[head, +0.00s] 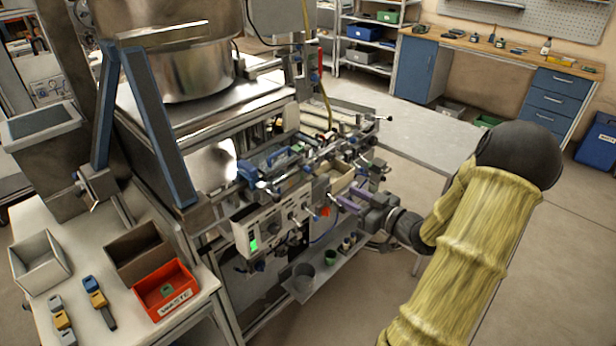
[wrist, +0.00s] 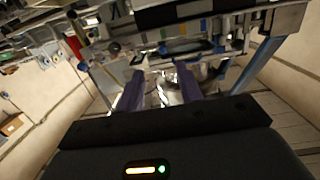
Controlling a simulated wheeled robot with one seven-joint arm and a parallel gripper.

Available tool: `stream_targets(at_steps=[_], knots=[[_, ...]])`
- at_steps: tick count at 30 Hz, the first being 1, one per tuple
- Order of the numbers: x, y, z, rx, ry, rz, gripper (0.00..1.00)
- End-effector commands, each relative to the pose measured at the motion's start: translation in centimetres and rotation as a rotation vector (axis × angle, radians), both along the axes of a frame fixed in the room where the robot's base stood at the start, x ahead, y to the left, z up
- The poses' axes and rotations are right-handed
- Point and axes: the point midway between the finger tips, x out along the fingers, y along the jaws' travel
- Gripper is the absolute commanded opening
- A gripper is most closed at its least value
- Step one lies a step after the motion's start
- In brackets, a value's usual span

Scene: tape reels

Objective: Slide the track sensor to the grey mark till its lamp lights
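My gripper (head: 338,199) is at the front of the machine (head: 290,205), its purple fingers pointing at the track assembly. In the wrist view the two purple fingers (wrist: 160,82) stand apart, with no object clearly held between them. A rail (wrist: 215,48) with coloured patches crosses the wrist view above the fingertips. A small red part (head: 325,211) is close to the fingertips in the head view. I cannot pick out for certain the track sensor, its lamp or the grey mark among the small parts. A green display (head: 253,245) glows on the white control box (head: 272,224).
Rods, clamps and brackets crowd the machine front around my gripper. The floor at right is open beyond my arm.

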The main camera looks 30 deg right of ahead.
Motion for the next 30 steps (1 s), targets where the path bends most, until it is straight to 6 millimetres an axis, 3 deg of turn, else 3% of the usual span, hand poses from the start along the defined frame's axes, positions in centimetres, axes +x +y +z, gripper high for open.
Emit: stream_targets(at_steps=[5, 17, 23, 30], knots=[[-1.4, -0.8, 0.4, 0.039, -0.081, 0.026, 0.36], [-0.9, -0.6, 0.5, 0.038, -0.080, 0.028, 0.36], [1.4, 0.3, 0.6, 0.040, -0.079, 0.030, 0.36], [5.4, 1.7, 0.6, 0.039, -0.080, 0.030, 0.36]])
